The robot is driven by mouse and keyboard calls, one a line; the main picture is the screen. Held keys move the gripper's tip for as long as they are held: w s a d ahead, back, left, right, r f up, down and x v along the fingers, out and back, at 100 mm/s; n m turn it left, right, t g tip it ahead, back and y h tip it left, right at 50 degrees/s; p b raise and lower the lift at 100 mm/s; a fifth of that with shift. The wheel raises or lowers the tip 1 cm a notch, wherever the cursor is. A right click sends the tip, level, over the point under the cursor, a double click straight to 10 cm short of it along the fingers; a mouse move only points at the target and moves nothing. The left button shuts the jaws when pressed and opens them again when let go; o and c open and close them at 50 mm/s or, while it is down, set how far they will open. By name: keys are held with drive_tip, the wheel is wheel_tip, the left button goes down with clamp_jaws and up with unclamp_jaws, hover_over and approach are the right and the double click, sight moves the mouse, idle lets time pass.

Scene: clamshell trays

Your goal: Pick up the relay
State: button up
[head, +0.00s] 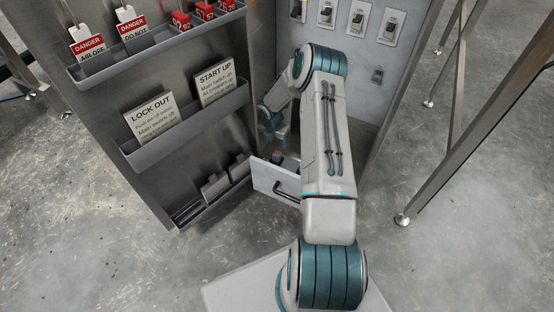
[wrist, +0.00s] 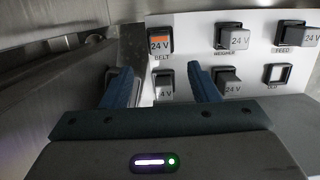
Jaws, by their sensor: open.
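Several grey relays marked 24 V sit on a white labelled panel (wrist: 190,60) in the wrist view. One, with an orange face (wrist: 160,42), is above the word BELT. Others are the weigher relay (wrist: 236,40), the feed relay (wrist: 297,35), a lower middle relay (wrist: 229,79) and a lower left relay (wrist: 166,82). At the position marked OLD is a dark frame with a pale centre (wrist: 277,73). My gripper (wrist: 163,82) is open, its blue fingers either side of the lower left relay in the picture; I cannot tell how far apart in depth. Nothing is held.
In the head view, a pulled-out drawer (head: 272,181) with a black handle is below my arm. The cabinet door racks hold a LOCK OUT card (head: 152,117), a START UP card (head: 214,83) and danger tags (head: 88,45). A metal table leg (head: 450,110) stands at right.

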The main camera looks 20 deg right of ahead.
sight(277, 153)
drive_tip(key=f+b, duration=0.1)
drive_tip(key=f, duration=0.2)
drive_tip(key=d+f+b, duration=0.1)
drive_tip(key=f+b, duration=0.1)
drive_tip(key=f, duration=0.2)
drive_tip(key=w+f+b, duration=0.1)
drive_tip(key=f, duration=0.2)
drive_tip(key=shift+d+f+b, duration=0.2)
drive_tip(key=shift+f+b, duration=0.05)
drive_tip(key=shift+b, duration=0.05)
drive_tip(key=shift+r, duration=0.1)
drive_tip(key=c, duration=1.2)
